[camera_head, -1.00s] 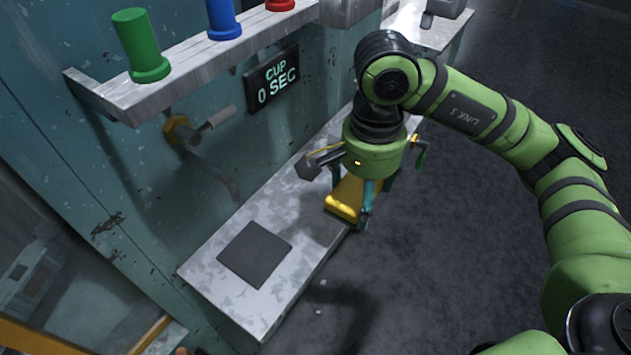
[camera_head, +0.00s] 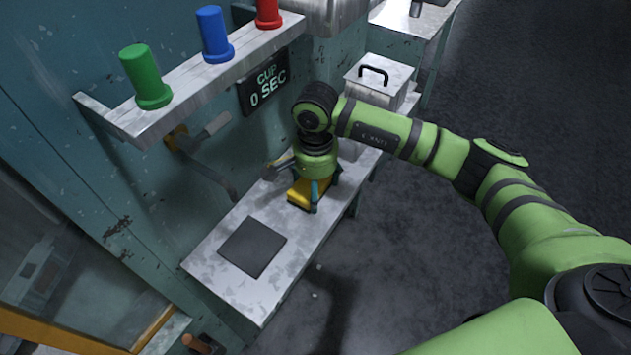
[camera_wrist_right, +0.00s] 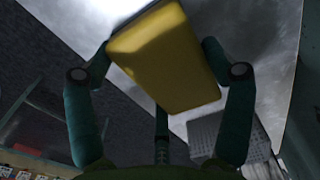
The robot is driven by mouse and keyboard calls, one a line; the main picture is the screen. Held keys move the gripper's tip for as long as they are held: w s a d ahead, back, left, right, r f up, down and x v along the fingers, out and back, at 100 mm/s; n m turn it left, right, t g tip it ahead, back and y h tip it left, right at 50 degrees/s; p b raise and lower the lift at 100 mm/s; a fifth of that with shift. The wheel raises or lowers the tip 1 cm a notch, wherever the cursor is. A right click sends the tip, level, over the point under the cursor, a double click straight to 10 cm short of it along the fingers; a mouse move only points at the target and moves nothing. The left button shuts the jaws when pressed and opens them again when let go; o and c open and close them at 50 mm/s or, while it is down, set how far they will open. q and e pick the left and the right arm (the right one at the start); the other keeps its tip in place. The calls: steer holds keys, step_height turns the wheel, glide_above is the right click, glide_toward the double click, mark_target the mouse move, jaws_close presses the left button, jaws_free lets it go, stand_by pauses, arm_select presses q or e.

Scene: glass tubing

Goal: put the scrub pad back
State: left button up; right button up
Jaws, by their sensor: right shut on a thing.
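The yellow scrub pad (camera_head: 301,194) is between the fingers of my right gripper (camera_head: 322,190), low over the metal counter (camera_head: 213,257). I cannot tell whether it touches the counter. In the right wrist view the pad (camera_wrist_right: 165,62) fills the space between the two fingers of the right gripper (camera_wrist_right: 157,52), which is shut on it. A dark square mat (camera_head: 252,247) lies flat and bare on the near part of the counter, to the lower left of the pad. My left gripper is not in view.
A wall tap (camera_head: 200,150) hangs over the counter. Above it a shelf (camera_head: 195,88) bears green (camera_head: 146,77), blue (camera_head: 214,35) and red (camera_head: 267,12) cups. A lidded metal box (camera_head: 379,77) stands behind my right arm. A sign (camera_head: 265,83) reads "CUP 0 SEC".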

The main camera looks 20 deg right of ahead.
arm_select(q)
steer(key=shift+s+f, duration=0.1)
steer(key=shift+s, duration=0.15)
arm_select(e)
steer(key=shift+f+b, duration=0.25)
steer(key=shift+b, duration=0.05)
steer(key=o, duration=1)
steer(key=shift+r, duration=0.1)
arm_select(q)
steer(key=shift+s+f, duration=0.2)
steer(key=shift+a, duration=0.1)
arm_select(e)
steer(key=shift+r, duration=0.2)
step_height(320, 180, up, 7)
steer(key=shift+f+b, duration=0.1)
steer(key=shift+b, duration=0.75)
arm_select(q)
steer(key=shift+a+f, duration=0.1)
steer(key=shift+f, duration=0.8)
arm_select(e)
steer(key=shift+r, duration=0.35)
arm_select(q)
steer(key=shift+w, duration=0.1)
